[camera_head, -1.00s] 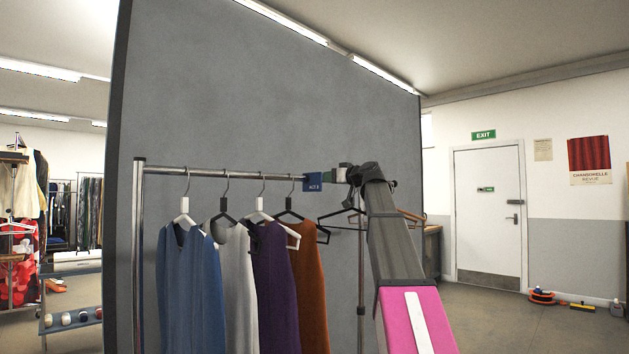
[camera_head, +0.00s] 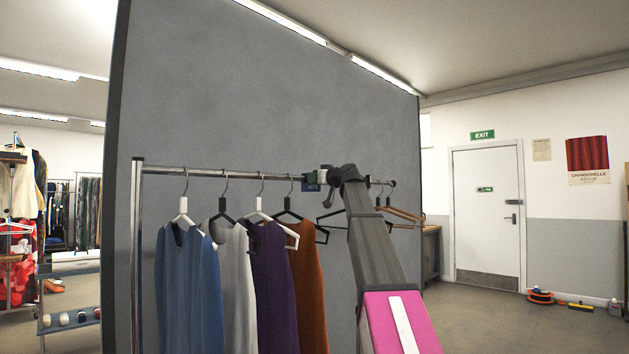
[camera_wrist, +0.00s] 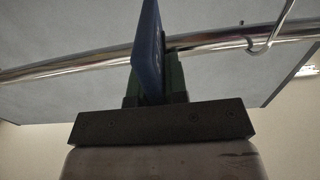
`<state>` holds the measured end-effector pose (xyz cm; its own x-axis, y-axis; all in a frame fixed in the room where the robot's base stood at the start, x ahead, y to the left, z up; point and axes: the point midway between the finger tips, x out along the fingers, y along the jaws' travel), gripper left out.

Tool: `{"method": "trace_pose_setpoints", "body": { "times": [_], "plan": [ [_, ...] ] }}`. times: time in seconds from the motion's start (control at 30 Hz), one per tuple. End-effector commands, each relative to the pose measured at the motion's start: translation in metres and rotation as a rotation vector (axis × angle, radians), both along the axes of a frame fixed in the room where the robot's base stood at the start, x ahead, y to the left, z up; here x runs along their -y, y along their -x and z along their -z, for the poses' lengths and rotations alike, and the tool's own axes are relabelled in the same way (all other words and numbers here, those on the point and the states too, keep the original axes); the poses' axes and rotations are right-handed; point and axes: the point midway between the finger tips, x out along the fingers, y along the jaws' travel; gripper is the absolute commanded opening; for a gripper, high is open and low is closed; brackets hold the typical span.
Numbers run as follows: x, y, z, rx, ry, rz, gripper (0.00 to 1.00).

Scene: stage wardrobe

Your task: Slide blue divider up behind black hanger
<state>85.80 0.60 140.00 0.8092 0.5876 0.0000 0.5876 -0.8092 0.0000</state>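The blue divider (camera_head: 309,187) hangs on the chrome rail, to the right of the black hanger (camera_head: 289,214) that holds the rust-orange garment. Its pale lettering is partly legible. In the wrist view the divider (camera_wrist: 150,50) shows edge-on, in front of the rail. My gripper (camera_head: 321,178) is at the rail beside the divider. In the wrist view my gripper (camera_wrist: 153,90) has a green finger on each side of the divider. I cannot tell whether the fingers press on it. Another black hanger, bare, is partly hidden behind my arm.
The rail (camera_head: 165,170) also carries blue, white and purple garments on hangers at left. Black and wooden hangers (camera_head: 402,213) hang at its right end. A grey panel (camera_head: 260,100) stands close behind. In the wrist view a hanger hook (camera_wrist: 262,45) is right of my gripper.

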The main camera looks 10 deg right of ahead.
Motion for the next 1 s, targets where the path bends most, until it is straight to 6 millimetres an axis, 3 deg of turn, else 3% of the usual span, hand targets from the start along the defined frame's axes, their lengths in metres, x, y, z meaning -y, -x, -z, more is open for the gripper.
{"method": "trace_pose_setpoints", "body": {
  "times": [0.27,0.47,1.0],
  "plan": [
    [0.002,-0.001,0.0,0.0,0.0,0.0,0.0],
    [0.02,-0.016,-0.001,0.0,0.0,0.001,0.0],
    [0.144,-0.106,-0.002,-0.001,0.0,0.002,0.0]
  ]
}}
